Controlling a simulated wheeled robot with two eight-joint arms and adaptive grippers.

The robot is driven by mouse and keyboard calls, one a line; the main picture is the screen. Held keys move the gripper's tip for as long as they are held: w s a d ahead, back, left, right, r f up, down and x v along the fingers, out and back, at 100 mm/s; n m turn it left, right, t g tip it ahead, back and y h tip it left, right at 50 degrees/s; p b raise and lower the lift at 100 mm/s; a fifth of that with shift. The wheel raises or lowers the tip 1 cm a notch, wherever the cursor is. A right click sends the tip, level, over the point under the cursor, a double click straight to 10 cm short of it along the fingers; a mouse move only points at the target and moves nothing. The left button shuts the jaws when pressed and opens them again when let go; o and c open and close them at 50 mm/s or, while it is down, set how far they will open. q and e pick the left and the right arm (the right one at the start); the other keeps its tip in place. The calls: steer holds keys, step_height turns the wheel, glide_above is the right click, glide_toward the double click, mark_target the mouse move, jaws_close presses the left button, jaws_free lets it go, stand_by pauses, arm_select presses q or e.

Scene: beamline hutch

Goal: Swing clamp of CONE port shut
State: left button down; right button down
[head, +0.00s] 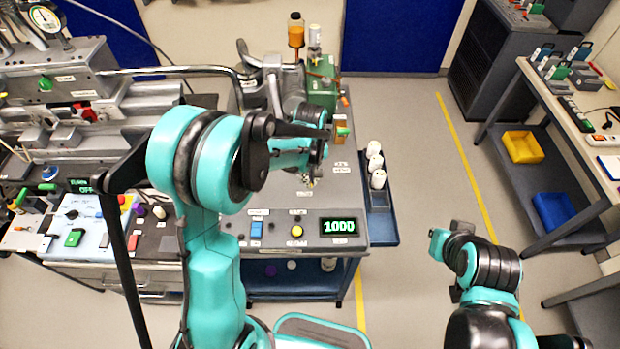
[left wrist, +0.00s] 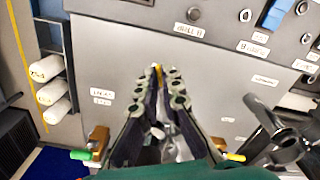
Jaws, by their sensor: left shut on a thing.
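I cannot tell whether this is the CONE port's clamp. A brass block with a green tip (left wrist: 97,145) is left of the fingers, and a yellow-tipped lever (left wrist: 234,157) is right of them. I cannot read a CONE label.
A panel with a green 1000 display (head: 338,226) is at the bench's front. White rolls (head: 376,163) stand in a blue side tray. A green machine (head: 322,85) and an amber bottle (head: 296,30) are behind. Floor on the right is clear up to a side table.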

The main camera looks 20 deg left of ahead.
arm_select(q)
steer(key=shift+w+d, duration=0.1)
steer(key=w+d+n+b, duration=0.3)
steer(key=w+n, duration=0.8)
steer(key=n, duration=0.2)
steer(key=shift+w+d, duration=0.35)
stand_by(0.4)
steer(key=c, duration=1.7)
jaws_free()
steer(key=shift+w, duration=0.1)
step_height(320, 180, up, 12)
